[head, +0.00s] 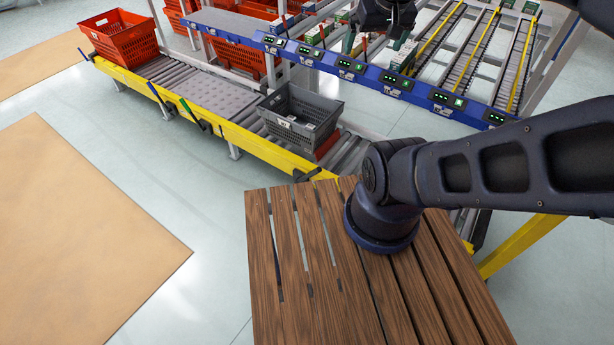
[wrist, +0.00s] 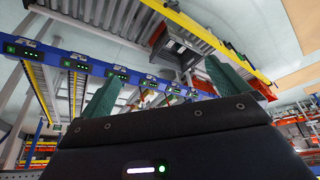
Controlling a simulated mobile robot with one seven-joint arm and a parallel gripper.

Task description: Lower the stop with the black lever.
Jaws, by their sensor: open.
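A short dark lever (head: 307,174) shows on the yellow conveyor rail, just beyond the wooden table; it looks black, but it is small and partly hard to make out. A red plate (head: 327,146), which looks like a raised stop, stands across the rollers at the right side of a grey tote (head: 298,117). My gripper (head: 387,14) is at the top edge of the head view, in front of the blue rack and well above and beyond the lever. In the wrist view its two green fingers (wrist: 165,85) are spread apart with nothing between them.
A slatted wooden table (head: 320,260) stands in front of the conveyor, under my arm. A red tote (head: 122,38) sits at the conveyor's far left. Green (head: 188,107) and dark (head: 155,92) levers line the yellow rail (head: 235,138). The blue rack (head: 345,68) runs behind.

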